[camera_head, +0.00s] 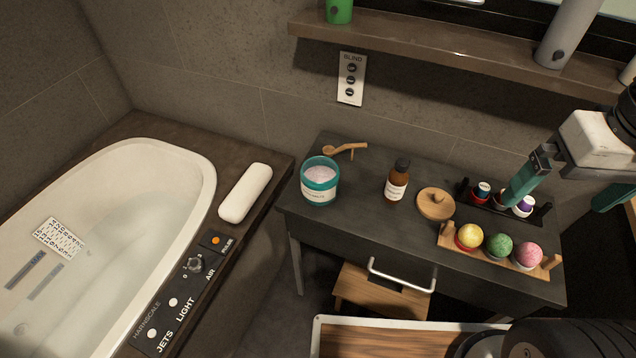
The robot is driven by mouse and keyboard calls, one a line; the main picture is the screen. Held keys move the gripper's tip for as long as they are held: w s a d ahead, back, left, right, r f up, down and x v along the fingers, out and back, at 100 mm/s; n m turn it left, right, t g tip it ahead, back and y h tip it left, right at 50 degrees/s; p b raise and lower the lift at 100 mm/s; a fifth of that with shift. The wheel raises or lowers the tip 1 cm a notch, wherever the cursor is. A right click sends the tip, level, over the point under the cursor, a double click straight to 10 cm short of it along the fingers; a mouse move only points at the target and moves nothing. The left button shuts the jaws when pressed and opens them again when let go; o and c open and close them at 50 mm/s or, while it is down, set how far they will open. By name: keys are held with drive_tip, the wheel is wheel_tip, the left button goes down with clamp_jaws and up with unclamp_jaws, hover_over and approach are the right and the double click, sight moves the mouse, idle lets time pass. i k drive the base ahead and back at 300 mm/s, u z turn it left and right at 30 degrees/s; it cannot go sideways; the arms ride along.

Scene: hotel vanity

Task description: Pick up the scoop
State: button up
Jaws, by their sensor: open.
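The scoop (345,149) is a small light wooden spoon-like tool. It lies at the back left of the dark side table (390,226), behind a teal jar (319,184) filled with pale salts. Its bowl is at the left and its handle points right. My gripper (522,183) is at the right, with teal fingers above or near the rack of small bottles. It is open and well apart from the scoop. I cannot tell its exact height above the table.
A brown bottle (397,180) and a round wooden lid (436,203) stand between scoop and gripper. A dark rack (511,207) holds small bottles; a wooden tray (500,260) holds bath bombs. A shelf (450,52) overhangs behind.

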sight(328, 150)
drive_tip(key=z, duration=0.05)
drive_tip(key=k, duration=1.1)
drive_tip(key=u, duration=0.55)
drive_tip(key=i, duration=1.5)
drive_tip(key=z, duration=0.75)
